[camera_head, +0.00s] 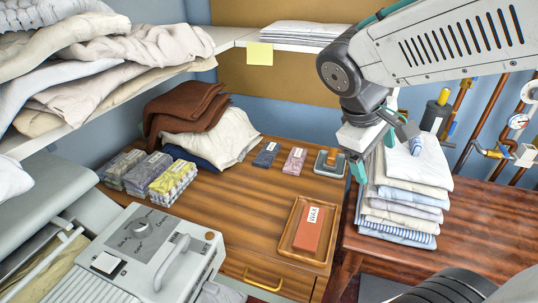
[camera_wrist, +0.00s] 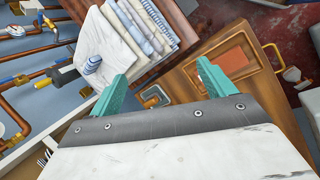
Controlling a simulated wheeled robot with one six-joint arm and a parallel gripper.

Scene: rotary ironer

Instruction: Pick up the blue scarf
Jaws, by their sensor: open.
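A small folded dark blue cloth with a pale label (camera_head: 266,154) lies on the wooden cabinet top in the head view and looks like the blue scarf. A similar folded pink cloth (camera_head: 294,160) lies just right of it. A loose dark blue cloth (camera_head: 190,156) also shows under a cream one at the back left. My gripper (camera_head: 372,150) is open and empty, above the right side of the cabinet and beside the linen stack, apart from the blue cloth. In the wrist view my gripper (camera_wrist: 160,78) has its teal fingers spread, and the folded blue cloth is not seen.
A folded linen stack (camera_head: 405,200) stands right of the cabinet. A wax tray (camera_head: 290,249) and a small orange-handled tool (camera_head: 330,162) lie on the cabinet. Patterned folded cloths (camera_head: 172,180) sit at left, behind the ironer (camera_head: 150,250). A shelf (camera_head: 235,36) overhangs the back.

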